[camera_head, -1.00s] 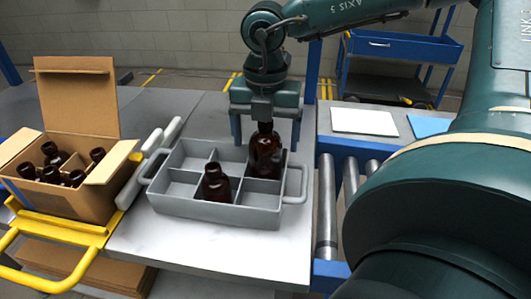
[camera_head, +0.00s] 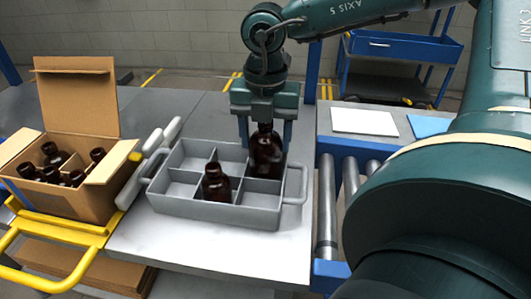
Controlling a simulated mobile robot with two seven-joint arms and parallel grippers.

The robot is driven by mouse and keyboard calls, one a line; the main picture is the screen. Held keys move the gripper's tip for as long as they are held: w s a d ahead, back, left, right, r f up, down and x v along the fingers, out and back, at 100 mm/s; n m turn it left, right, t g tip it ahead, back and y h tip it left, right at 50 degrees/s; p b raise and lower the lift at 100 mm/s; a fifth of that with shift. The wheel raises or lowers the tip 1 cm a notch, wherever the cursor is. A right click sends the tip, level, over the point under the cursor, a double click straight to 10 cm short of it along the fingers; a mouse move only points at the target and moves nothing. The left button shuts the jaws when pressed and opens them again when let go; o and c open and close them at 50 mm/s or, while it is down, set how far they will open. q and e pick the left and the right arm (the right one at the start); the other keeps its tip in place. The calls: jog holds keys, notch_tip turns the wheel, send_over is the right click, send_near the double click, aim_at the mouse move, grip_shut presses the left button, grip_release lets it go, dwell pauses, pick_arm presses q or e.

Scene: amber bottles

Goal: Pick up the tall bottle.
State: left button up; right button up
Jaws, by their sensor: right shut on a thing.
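The tall bottle (camera_head: 266,154) is dark amber and stands upright in the back right compartment of the grey divided tray (camera_head: 205,212). My right gripper (camera_head: 265,138) points down from above, its blue fingers on either side of the bottle's upper part and shut on it. The bottle's lower part is hidden by the tray's dividers. A shorter amber bottle (camera_head: 216,184) stands in a front compartment of the tray, to the left and nearer. My left gripper is not in view.
A cardboard box (camera_head: 105,198) with several amber bottles stands at the left, by a yellow-handled cart (camera_head: 45,280). Metal rollers (camera_head: 327,205) lie right of the tray. White (camera_head: 363,121) and blue (camera_head: 428,125) sheets lie behind. My large arm link fills the right side.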

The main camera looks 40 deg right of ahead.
jog(key=shift+c, duration=0.6)
jog(key=shift+r, duration=0.55)
notch_tip(320, 180, up, 27)
jog(key=p, duration=0.3)
dwell(0.3)
